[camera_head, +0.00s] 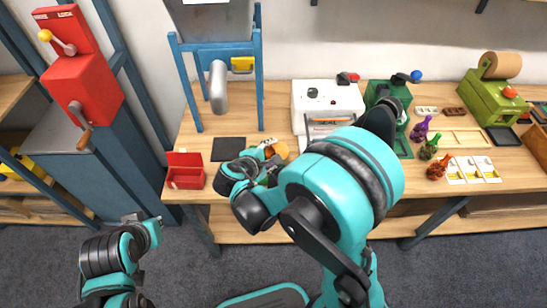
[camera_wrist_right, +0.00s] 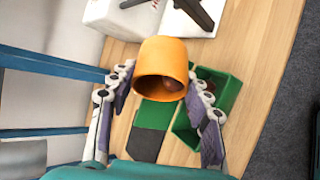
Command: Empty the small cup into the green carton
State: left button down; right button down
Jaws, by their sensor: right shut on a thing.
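The small orange cup (camera_wrist_right: 162,57) is held between the fingers of my right gripper (camera_wrist_right: 160,100). Its mouth tilts towards the wrist camera, and a brown chestnut shows inside. An open green carton (camera_wrist_right: 232,95) lies below and to the right of the cup in the wrist view. Brown shapes show inside it, too small to tell clearly. In the head view the cup (camera_head: 281,150) shows as an orange patch beside my right gripper (camera_head: 268,158), and my arm hides most of that area. My left gripper (camera_head: 140,220) is over the floor at lower left, its jaws unclear.
A red box (camera_head: 186,180) and a dark mat (camera_head: 228,149) are left of the right gripper. A white machine (camera_head: 318,100) and a blue rack (camera_head: 260,95) stand behind. Coloured bottles (camera_head: 428,149) and trays are farther right. The table's front edge is close by.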

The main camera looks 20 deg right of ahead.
jog(key=h+b, duration=0.1)
jog(key=b, duration=0.1)
jog(key=f+t+h+b, duration=0.1)
jog(key=b, duration=0.1)
jog(key=a+n+h+b, duration=0.1)
jog(key=b, duration=0.2)
jog(key=shift+s+f+t, duration=0.1)
jog(key=shift+f+t, duration=0.2)
jog(key=shift+t, duration=0.1)
jog(key=shift+a+r+h, duration=0.15)
jog(key=shift+r+h, duration=0.1)
jog(key=shift+h, duration=0.25)
jog(key=shift+s+a+r+n+t+h+p, duration=0.1)
jog(key=shift+a+n+t+h+p, duration=0.2)
jog(key=shift+n+t+h, duration=0.4)
jog(key=shift+d, duration=0.1)
